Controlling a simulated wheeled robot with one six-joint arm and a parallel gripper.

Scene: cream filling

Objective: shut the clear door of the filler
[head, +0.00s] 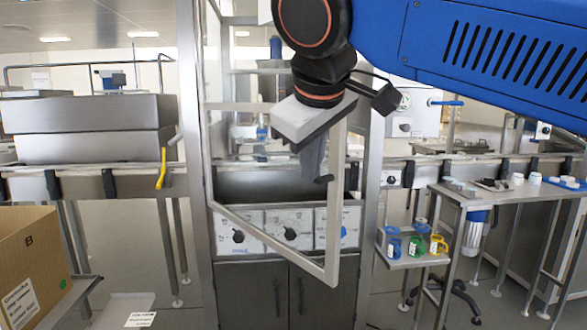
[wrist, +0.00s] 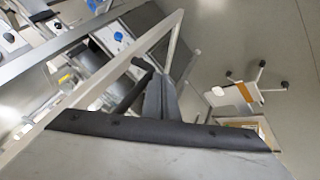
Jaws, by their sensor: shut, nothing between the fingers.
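The clear door (head: 334,230) of the filler stands open in the head view. Its pale frame swings out from the left post, with its free upright edge nearest me. My gripper (head: 322,178) is shut and empty, pointing down beside that free edge, a little to its left in the picture. In the wrist view the door frame (wrist: 110,75) runs diagonally past my closed fingers (wrist: 153,85). I cannot tell whether the fingers touch it. The filler (head: 285,285) stands behind the door, with knobs on its front panel; my wrist hides part of its upper opening.
A cardboard box (head: 35,265) stands at the lower left. A side table (head: 500,195) with small items is at the right, and a low shelf (head: 410,258) holds blue, green and yellow holders. Steel machine posts (head: 372,170) flank the opening. A wheeled stand base shows in the wrist view (wrist: 250,90).

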